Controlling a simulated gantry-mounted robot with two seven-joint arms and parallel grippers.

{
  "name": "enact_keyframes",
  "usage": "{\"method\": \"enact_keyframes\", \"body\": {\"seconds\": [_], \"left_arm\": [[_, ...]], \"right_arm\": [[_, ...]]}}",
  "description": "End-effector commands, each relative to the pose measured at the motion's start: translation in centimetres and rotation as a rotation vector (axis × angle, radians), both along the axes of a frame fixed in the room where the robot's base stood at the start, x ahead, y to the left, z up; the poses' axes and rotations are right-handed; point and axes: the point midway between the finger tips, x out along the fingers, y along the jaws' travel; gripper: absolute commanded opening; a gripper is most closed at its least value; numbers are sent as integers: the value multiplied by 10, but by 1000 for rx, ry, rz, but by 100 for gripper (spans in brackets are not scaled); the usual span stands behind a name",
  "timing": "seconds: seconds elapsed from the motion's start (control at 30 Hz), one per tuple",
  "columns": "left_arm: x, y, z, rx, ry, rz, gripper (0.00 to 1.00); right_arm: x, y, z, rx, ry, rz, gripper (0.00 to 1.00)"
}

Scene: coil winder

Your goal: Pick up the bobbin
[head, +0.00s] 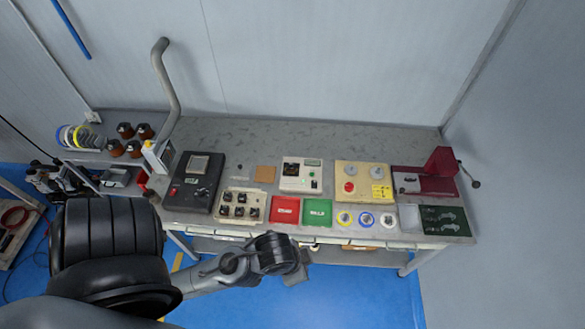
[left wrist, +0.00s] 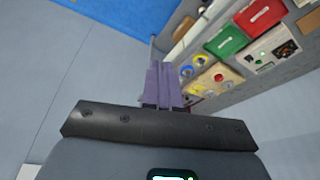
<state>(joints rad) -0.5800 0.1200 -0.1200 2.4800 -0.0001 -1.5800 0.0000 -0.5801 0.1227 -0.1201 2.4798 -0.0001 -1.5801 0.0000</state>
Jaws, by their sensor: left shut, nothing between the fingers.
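My left gripper (head: 298,272) is in front of the workbench's front edge, over the blue floor. Its fingers (left wrist: 161,84) are shut and empty in the left wrist view. A cream tray (head: 223,211) near the bench's front holds several small dark pieces (head: 240,197) that look like bobbins; which one is meant I cannot tell. The gripper is apart from the tray, to its lower right. Several brown spool-like items (head: 134,149) stand on the shelf at far left. My right gripper is not in view.
The bench carries a red bin (head: 284,209), a green bin (head: 317,212), ring-shaped rolls (head: 366,219), a black device (head: 190,190), a white meter box (head: 301,175) and a dark red machine (head: 428,180). A grey pipe (head: 165,80) rises behind. The floor in front is clear.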

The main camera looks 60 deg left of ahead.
Motion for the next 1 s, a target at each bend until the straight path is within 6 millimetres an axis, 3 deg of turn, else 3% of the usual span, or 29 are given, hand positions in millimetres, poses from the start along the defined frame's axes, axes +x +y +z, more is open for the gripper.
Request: {"method": "enact_keyframes", "body": {"seconds": [0.37, 0.8, 1.0], "left_arm": [[0, 0, 0, 0, 0, 0, 2], [0, 0, 0, 0, 0, 0, 69], [0, 0, 0, 0, 0, 0, 70]], "right_arm": [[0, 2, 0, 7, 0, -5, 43], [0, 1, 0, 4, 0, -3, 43], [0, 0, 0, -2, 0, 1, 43]]}}
